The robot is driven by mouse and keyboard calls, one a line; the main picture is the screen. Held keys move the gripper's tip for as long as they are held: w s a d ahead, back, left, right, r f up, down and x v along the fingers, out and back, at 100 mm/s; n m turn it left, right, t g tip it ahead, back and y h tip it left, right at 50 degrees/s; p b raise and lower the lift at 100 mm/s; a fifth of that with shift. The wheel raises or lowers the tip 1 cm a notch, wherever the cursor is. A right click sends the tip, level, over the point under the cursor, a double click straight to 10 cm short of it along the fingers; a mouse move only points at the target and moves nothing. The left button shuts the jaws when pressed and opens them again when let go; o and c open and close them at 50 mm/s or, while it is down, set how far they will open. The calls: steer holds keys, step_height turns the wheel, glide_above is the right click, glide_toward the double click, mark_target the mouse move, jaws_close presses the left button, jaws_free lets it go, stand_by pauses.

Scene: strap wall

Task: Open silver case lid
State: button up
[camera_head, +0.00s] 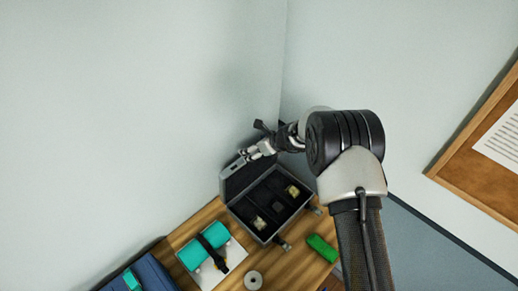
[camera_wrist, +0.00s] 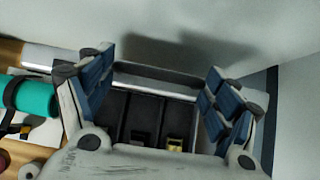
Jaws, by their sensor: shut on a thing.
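The silver case (camera_head: 290,221) sits on the wooden table in the corner, its lid (camera_head: 240,180) raised and standing at the back against the wall side. The dark inside shows compartments with a few small yellowish and dark pieces. My gripper (camera_head: 246,157) is at the lid's upper edge, shut on it. In the wrist view my gripper's blue-padded fingers (camera_wrist: 155,82) stand on both sides of the lid's grey edge (camera_wrist: 158,76). The exact contact is hard to see. The case's dark compartments (camera_wrist: 150,110) show between the fingers, partly hidden by the gripper body.
A teal roll with a black strap (camera_head: 204,250) lies on a white sheet left of the case. A grey ring (camera_head: 253,280) and a green object (camera_head: 321,247) lie in front. A blue box (camera_head: 150,275) is at lower left. Walls stand close behind the case.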

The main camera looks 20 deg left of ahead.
steer(key=shift+w+r, duration=0.15)
steer(key=o, duration=1.2)
steer(key=v, duration=1.2)
steer(key=shift+d, duration=0.1)
